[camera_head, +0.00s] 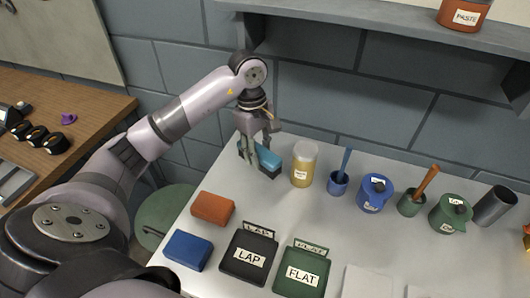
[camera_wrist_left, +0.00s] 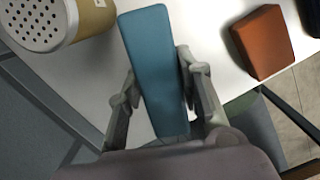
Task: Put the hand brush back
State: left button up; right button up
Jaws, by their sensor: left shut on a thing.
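The hand brush (camera_head: 266,159) has a teal-blue back and a dark underside. It is at the back left of the white table, left of the yellow jar, and I cannot tell if it touches the tabletop. My left gripper (camera_head: 258,150) comes down over it and is shut on it. In the left wrist view the brush's long teal back (camera_wrist_left: 153,65) lies between the two fingers of the left gripper (camera_wrist_left: 160,95). The fingers hide parts of its sides. My right gripper is not clearly in view.
A yellow jar (camera_head: 303,170) with a perforated lid stands close to the brush. Further right are a blue cup (camera_head: 338,184), a blue pot (camera_head: 374,196) and a green cup (camera_head: 410,204). Orange (camera_head: 212,208) and blue (camera_head: 188,249) blocks lie nearer. The white table (camera_head: 262,202) is bare between.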

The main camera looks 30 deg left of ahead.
aim_at(265, 148)
pick_arm(q)
jog(key=w, duration=0.2)
jog(key=w+p, duration=0.1)
jog(key=shift+w+a+r, duration=0.2)
jog(key=shift+w+a, duration=0.15)
jog(key=shift+a, duration=0.05)
notch_tip(265, 148, down, 3)
jog(key=shift+w+r+p, duration=0.1)
jog(key=shift+p, duration=0.25)
jog(key=shift+f, duration=0.6)
notch_tip(265, 148, down, 2)
jog(key=shift+f+p, duration=0.2)
jog(key=shift+p, duration=0.55)
jog(key=shift+w+f+p, duration=0.1)
jog(key=shift+f+p, duration=0.15)
jog(key=shift+p, duration=0.15)
jog(key=shift+a+f, duration=0.1)
jog(key=shift+f, duration=0.15)
pick_arm(e)
notch_tip(265, 148, up, 4)
jog(key=shift+s+a+r, duration=0.1)
jog(key=shift+s+r, duration=0.05)
pick_arm(q)
jog(key=shift+f, duration=0.1)
